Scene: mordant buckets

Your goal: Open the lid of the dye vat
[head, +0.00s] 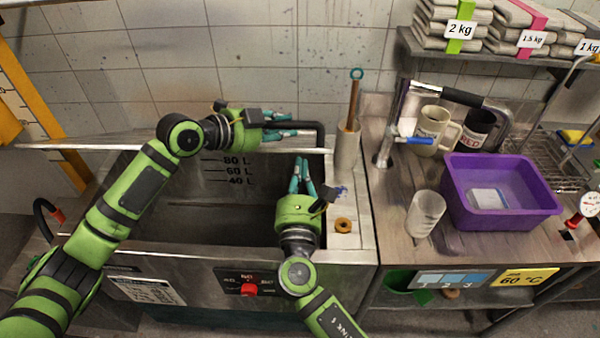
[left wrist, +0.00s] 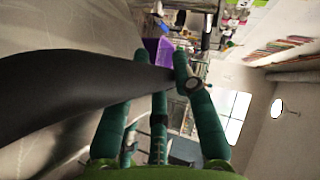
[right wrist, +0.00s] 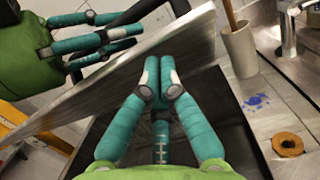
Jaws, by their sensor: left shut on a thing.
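The dye vat (head: 190,262) is a steel tank at the left, its dark inside and litre marks showing. Its lid (head: 90,143) is raised and seen nearly edge-on as a long thin strip across the back of the vat. My left gripper (head: 295,128) is shut on the black lid handle (head: 320,135); the dark bar also crosses between its fingers in the left wrist view (left wrist: 60,85). My right gripper (head: 301,165) is shut and empty over the vat's right part. In the right wrist view its fingertips (right wrist: 159,88) overlap the tilted lid (right wrist: 110,98); contact is unclear.
A grey holder (head: 347,150) with a stick and an orange-brown ring (head: 343,226) are on the vat's right ledge. The right counter holds mugs (head: 436,130), a beaker (head: 425,213) and a purple tub (head: 500,205). A red knob (head: 249,289) is on the vat's front.

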